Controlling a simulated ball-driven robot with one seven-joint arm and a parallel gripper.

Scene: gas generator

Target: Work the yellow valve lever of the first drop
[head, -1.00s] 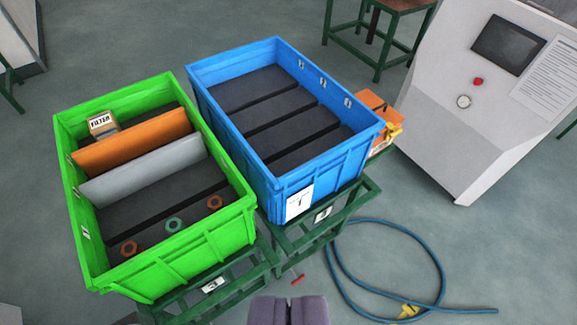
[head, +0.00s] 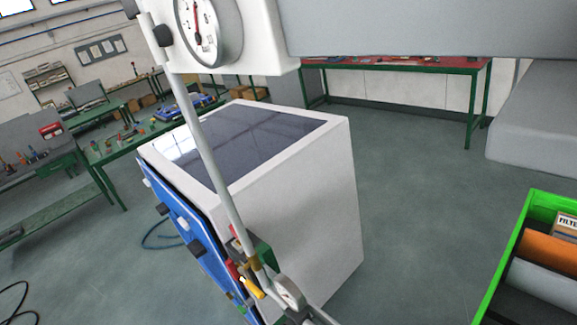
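A pale pipe (head: 208,150) runs from the white gauge housing (head: 262,38) at the top down to a cluster of fittings at the bottom centre. In that cluster a small yellow lever-like part (head: 253,287) lies beside a red part (head: 233,270) and a green fitting (head: 263,252). I cannot tell for sure that the yellow part is the lever of the first drop, or how it is turned. A small round gauge (head: 290,294) sits just right of it. My gripper is not in view.
A white cabinet (head: 310,190) with a dark glossy top stands behind the pipe, beside a blue panel (head: 192,225). A green crate (head: 511,262) is at the lower right. A green bench (head: 160,128) stands at the left. The floor right of the cabinet is clear.

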